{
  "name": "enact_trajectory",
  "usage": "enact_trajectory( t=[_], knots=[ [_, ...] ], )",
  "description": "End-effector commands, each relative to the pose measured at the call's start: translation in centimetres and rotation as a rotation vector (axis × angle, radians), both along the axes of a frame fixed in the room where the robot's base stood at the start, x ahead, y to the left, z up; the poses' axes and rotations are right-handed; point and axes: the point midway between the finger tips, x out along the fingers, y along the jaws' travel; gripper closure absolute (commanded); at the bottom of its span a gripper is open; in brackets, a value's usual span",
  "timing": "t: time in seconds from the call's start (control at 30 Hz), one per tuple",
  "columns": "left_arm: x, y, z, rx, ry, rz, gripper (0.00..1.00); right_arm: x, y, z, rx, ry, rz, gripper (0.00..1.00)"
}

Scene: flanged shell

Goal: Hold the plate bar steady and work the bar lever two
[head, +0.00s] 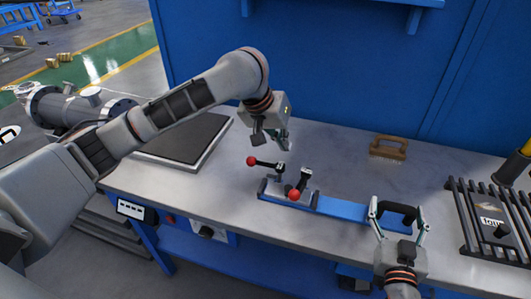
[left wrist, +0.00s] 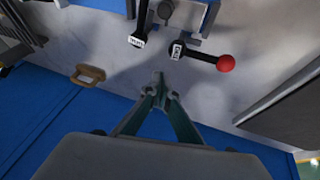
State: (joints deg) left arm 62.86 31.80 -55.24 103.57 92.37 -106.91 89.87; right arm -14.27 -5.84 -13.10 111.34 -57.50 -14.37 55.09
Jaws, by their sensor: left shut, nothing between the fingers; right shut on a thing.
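The plate bar (head: 340,207) is a long blue bar lying on the grey bench. At its left end are two black levers with red ball knobs. One lever (head: 265,163) points left; the other (head: 299,184) points toward the front. In the left wrist view, the left-pointing lever (left wrist: 203,56) and the other lever (left wrist: 137,38) carry white labels that I cannot read. My left gripper (head: 285,145) is shut and empty, above and behind the levers, apart from them; its tips (left wrist: 158,78) meet. My right gripper (head: 397,210) is shut on the black handle (head: 407,211) at the bar's right end.
A brown-handled brush (head: 388,148) lies at the back of the bench. A black slatted rack (head: 470,222) stands at the right. A dark flat plate (head: 183,139) lies at the left. A blue panel (head: 300,60) rises behind.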

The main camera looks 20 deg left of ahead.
Motion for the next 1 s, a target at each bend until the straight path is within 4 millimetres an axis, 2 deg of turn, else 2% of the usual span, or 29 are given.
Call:
enact_trajectory(
  t=[0.03, 0.2, 0.33, 0.77, 0.87, 1.0],
  knots=[
    [0.3, 1.1, 1.0, 0.046, 0.006, 0.014, 1.0, 0.0, 0.0, 0.0, 0.001, 0.001, 0.0, 0.8],
    [0.5, 4.1, 3.2, 0.17, 0.034, 0.062, 1.0, 0.0, 0.0, -0.1, 0.0, 0.001, 0.0, 0.8],
    [0.6, 5.5, 4.3, 0.224, 0.041, 0.084, 1.0, 0.0, 0.0, -0.1, 0.0, 0.001, 0.0, 0.8],
    [0.6, 6.0, 4.7, 0.245, 0.046, 0.092, 1.0, 0.0, 0.0, -0.1, 0.0, 0.001, 0.0, 0.8],
    [0.7, 6.0, 4.4, 0.244, 0.047, 0.093, 1.0, 0.0, 0.0, -0.1, 0.0, 0.001, 0.0, 0.8],
    [1.1, 5.9, 3.0, 0.243, 0.05, 0.091, 1.0, 0.0, 0.0, -0.1, 0.0, 0.001, 0.0, 0.8]
  ],
)
